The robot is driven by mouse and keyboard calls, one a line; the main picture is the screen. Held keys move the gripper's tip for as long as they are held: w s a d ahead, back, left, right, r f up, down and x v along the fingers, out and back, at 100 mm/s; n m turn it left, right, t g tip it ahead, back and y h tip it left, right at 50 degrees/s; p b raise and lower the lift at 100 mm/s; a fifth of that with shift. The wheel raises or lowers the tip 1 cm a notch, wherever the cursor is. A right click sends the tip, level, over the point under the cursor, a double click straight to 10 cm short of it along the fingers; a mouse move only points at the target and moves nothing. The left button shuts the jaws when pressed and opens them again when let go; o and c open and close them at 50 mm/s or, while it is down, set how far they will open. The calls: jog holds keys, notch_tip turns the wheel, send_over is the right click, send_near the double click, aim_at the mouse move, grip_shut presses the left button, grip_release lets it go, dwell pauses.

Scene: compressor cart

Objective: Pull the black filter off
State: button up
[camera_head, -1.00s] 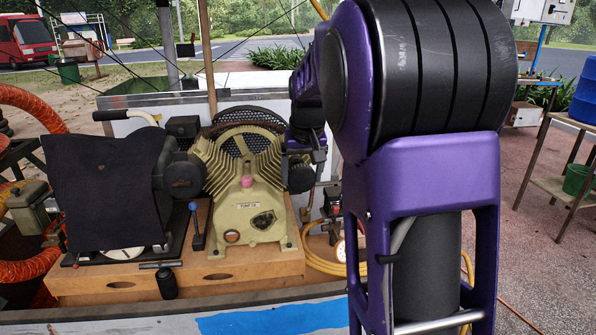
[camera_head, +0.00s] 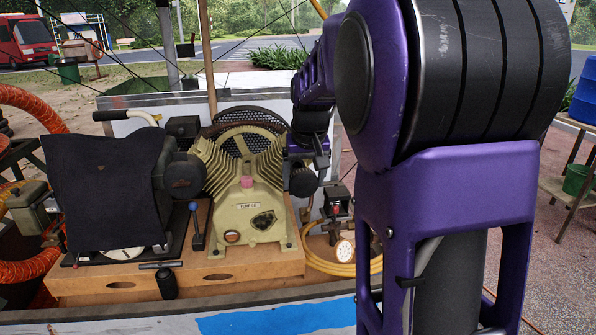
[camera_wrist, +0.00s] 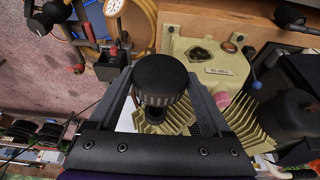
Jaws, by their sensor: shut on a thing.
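The black filter (camera_head: 303,181) is a short dark cylinder at the right side of the cream finned pump (camera_head: 247,205). In the wrist view the filter (camera_wrist: 160,80) sits between the two fingers of my gripper (camera_wrist: 160,92), its rounded dark end toward the camera. A ribbed band and a narrower dark neck show below it, close to the pump's fins (camera_wrist: 235,125). My gripper (camera_head: 317,158) is shut on the filter, reaching it from the right in the head view. I cannot tell whether the neck still touches the pump.
A pressure gauge (camera_head: 345,250) and coiled yellow hose (camera_head: 322,266) lie right of the pump. A blue-knobbed lever (camera_head: 195,225) and dark cloth (camera_head: 102,190) are on the left. My purple arm covers much of the right side.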

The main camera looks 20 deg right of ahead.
jog(key=shift+s+a+r+p, duration=0.2)
jog(key=shift+s+r+p, duration=0.05)
jog(key=shift+s+r, duration=0.6)
jog(key=shift+s+a+r+p, duration=0.2)
jog(key=shift+s+r, duration=0.4)
jog(key=shift+s, duration=0.45)
jog(key=shift+s, duration=0.1)
